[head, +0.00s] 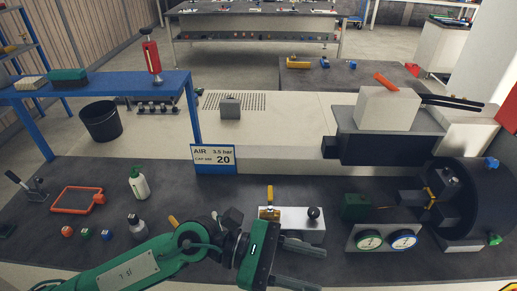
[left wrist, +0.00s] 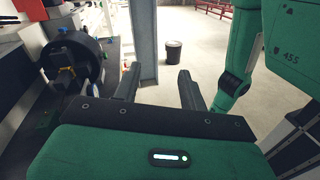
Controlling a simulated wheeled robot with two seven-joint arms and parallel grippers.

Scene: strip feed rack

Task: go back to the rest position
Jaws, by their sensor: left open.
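My left gripper (head: 318,269) is over the front edge of the dark bench (head: 340,266) in the head view, on a green arm from the lower left. Its two dark fingers are apart with nothing between them. In the left wrist view the fingers of this gripper (left wrist: 158,74) point away over the floor, also apart and empty. A silver block with a yellow lever and black knob (head: 292,222) lies just beyond the gripper in the head view. My right gripper shows in neither view.
Two round gauges (head: 386,240) and a dark chuck-like machine (head: 468,200) stand to the right. A white-green bottle (head: 138,183), an orange frame (head: 77,199) and small coloured items lie left. A blue shelf (head: 110,84) stands behind. A dark bin (left wrist: 174,51) stands on open floor.

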